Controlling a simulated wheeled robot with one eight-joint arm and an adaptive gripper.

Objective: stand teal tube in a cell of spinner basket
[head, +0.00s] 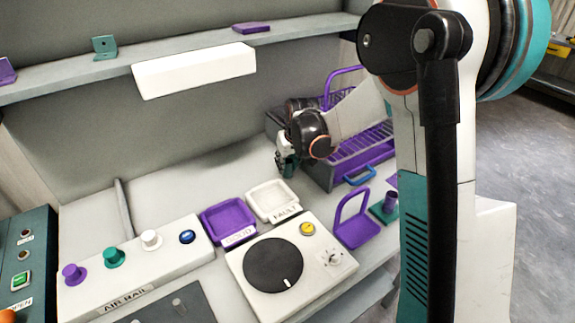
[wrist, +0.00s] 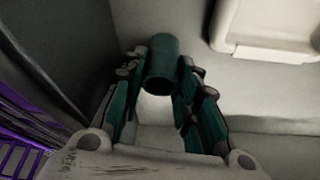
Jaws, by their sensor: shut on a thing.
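My gripper (wrist: 160,95) is shut on the teal tube (wrist: 162,62), which shows between the fingertips in the wrist view with its open end visible. In the head view my gripper (head: 287,164) hangs above the bench, left of the spinner basket. The spinner basket (head: 345,165) is purple wire inside a grey housing at the back right of the bench, with a blue handle at its front. My arm hides part of it. Purple wires of the basket (wrist: 20,155) also show at the lower left of the wrist view.
A purple tray (head: 228,222) and a white tray marked FAULT (head: 272,201) lie in front of my gripper. A turntable unit (head: 285,265), a purple stand (head: 353,220) and a teal peg on a base (head: 388,207) are nearer. A shelf (head: 100,78) runs along the wall.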

